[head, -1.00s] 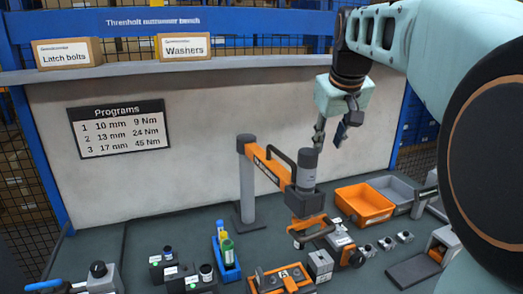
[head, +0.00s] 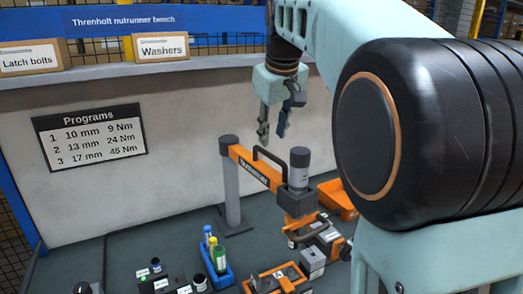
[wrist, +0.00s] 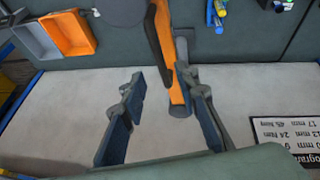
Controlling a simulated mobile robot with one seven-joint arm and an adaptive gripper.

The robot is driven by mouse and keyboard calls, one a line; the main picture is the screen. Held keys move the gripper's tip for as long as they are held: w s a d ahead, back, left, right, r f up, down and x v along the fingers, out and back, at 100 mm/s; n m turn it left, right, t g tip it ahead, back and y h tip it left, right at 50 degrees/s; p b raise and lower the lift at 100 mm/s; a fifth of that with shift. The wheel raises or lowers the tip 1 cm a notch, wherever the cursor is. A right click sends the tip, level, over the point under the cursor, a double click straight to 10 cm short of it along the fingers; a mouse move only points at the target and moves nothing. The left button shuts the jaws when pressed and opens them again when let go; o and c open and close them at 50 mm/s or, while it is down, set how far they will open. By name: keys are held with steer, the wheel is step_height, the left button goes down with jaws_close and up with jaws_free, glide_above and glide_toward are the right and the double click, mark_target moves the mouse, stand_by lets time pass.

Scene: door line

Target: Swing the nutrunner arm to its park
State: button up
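The nutrunner arm (head: 254,167) is an orange bar reaching from a grey post (head: 231,185) to a dark tool head (head: 299,185). A black loop handle (head: 268,153) rises from the bar. An orange frame with a grip hangs below the head. My gripper (head: 273,133) is above the bar, apart from it in the head view. In the wrist view my gripper (wrist: 163,92) has its two fingers wide apart with nothing gripped. The orange bar (wrist: 163,30) shows beyond and partly between them, and the right finger hides part of the post. I cannot make out a marked park.
An orange bin (head: 338,200) stands right of the tool head, partly behind my arm. A blue tray (head: 214,262) of coloured tubes and an orange fixture (head: 276,278) stand in front. A Programs sign (head: 90,132) hangs on the back panel. Bench left of the post is clear.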

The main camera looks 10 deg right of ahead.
mark_target(270, 154)
steer(key=x, duration=0.6)
steer(key=shift+w+f, duration=0.15)
steer(key=shift+f, duration=0.15)
jaws_close()
